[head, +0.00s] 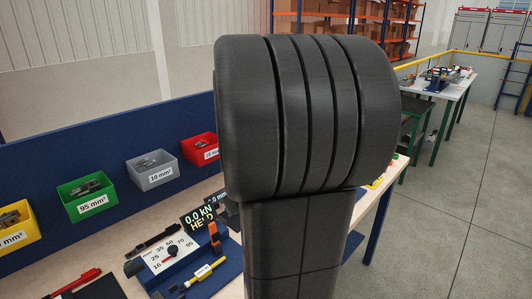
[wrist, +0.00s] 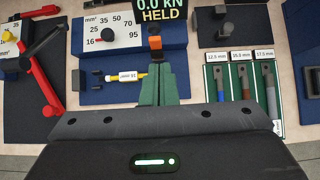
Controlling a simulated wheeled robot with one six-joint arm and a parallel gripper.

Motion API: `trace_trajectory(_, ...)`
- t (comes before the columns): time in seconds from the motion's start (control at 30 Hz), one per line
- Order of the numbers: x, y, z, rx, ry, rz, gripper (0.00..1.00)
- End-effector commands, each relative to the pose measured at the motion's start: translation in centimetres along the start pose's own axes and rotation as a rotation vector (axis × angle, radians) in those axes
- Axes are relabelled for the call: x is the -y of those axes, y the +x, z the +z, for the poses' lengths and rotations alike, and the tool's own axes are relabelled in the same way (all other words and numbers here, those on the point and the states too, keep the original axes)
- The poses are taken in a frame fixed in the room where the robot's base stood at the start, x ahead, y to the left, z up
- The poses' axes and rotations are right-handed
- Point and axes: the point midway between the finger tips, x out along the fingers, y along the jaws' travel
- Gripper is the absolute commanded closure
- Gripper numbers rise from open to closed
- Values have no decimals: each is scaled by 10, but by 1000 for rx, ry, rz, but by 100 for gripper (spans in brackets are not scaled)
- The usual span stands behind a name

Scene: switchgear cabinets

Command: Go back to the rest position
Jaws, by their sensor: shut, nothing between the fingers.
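My gripper (wrist: 160,72) shows in the wrist view as two green fingers pressed together, with nothing between them. It is over the workbench, pointing at the blue press station. The station's display (wrist: 158,10) reads 0.0 kN HELD, and an orange part (wrist: 155,42) stands just beyond the fingertips. A yellow labelled piece (wrist: 130,77) lies on the blue block left of the fingers. In the head view my dark arm fills the middle and hides part of the bench; the gripper is not visible there.
A red-handled tool (wrist: 42,75) lies left and a green tray (wrist: 243,90) with several sized tools lies right. In the head view, yellow (head: 14,228), green (head: 88,202), grey (head: 153,172) and red (head: 199,149) bins line the blue back panel. Open floor (head: 450,190) lies right.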

Motion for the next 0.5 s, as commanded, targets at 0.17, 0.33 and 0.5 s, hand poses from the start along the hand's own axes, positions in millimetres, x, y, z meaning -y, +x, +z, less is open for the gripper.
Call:
trace_trajectory(0.17, 0, 26, 0, -5, 1, 2, 100)
trace_trajectory(0.33, 0, 52, 2, -6, 1, 3, 100)
trace_trajectory(0.5, -1, 77, 3, -6, 0, 2, 100)
